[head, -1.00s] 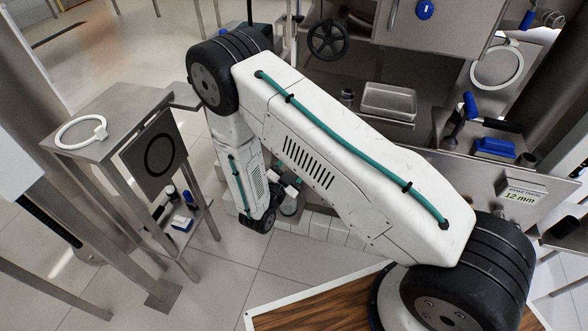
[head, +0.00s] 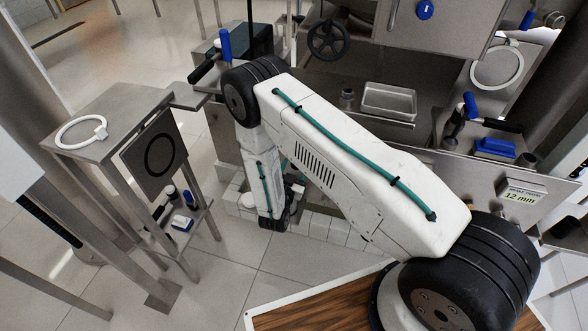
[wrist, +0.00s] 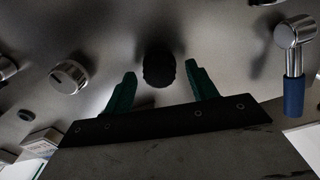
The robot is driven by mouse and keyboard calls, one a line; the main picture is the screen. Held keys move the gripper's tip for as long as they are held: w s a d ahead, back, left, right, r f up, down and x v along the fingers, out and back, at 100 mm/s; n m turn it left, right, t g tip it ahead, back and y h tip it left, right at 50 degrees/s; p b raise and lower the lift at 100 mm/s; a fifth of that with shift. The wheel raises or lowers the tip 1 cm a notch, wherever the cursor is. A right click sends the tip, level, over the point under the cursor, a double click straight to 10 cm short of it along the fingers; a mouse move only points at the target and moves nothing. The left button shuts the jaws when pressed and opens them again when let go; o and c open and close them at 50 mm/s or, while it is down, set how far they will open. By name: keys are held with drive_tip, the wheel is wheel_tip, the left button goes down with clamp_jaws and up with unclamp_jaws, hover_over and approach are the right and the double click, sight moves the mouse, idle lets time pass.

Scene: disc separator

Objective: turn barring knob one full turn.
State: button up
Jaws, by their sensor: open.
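A dark round knob (wrist: 159,70), which looks like the barring knob, stands out from a grey metal panel in the wrist view. My gripper (wrist: 160,77) is open, with one green finger on each side of the knob. Gaps show between the knob and both fingers, and I see no contact. How deep the knob sits between the fingers is hard to tell. In the head view my own arm hides the knob and most of my gripper.
In the wrist view a silver knob (wrist: 68,78) is at left and a blue-handled lever (wrist: 294,75) at right. In the head view a black handwheel (head: 328,40) and a steel tray (head: 389,102) lie beyond my arm. A steel stand (head: 100,140) is at left.

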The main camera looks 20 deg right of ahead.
drive_tip(key=c, duration=1)
drive_tip(key=shift+m, duration=0.3)
